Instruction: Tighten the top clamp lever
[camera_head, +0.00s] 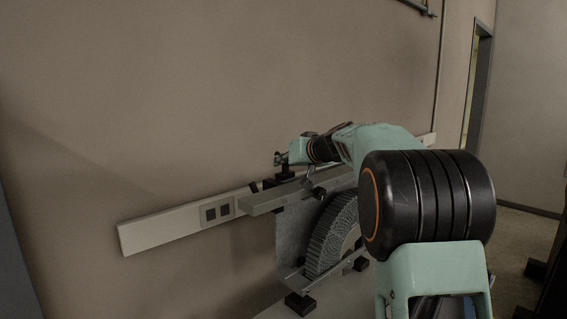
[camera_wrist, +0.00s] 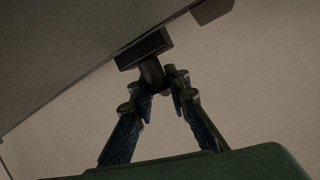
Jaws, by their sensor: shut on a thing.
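The top clamp lever (camera_wrist: 152,73) is a dark, rounded piece below a black block (camera_wrist: 143,48) in the wrist view. My gripper (camera_wrist: 156,84) has its two fingers on either side of it and is shut on it. The fingers hide part of the lever. In the head view my gripper (camera_head: 281,159) is at the far end of my arm, by the back of the fixture's top bar (camera_head: 262,201). The lever is too small and dark to make out clearly there. The grey, ribbed, curved lattice specimen (camera_head: 331,238) stands below the top bar.
A lower bar with black knobs (camera_head: 300,304) holds the specimen's base on a pale table (camera_head: 345,300). A white wall rail with sockets (camera_head: 165,227) runs behind the fixture. In the wrist view a large grey surface (camera_wrist: 70,45) fills the upper left, close to the fingers.

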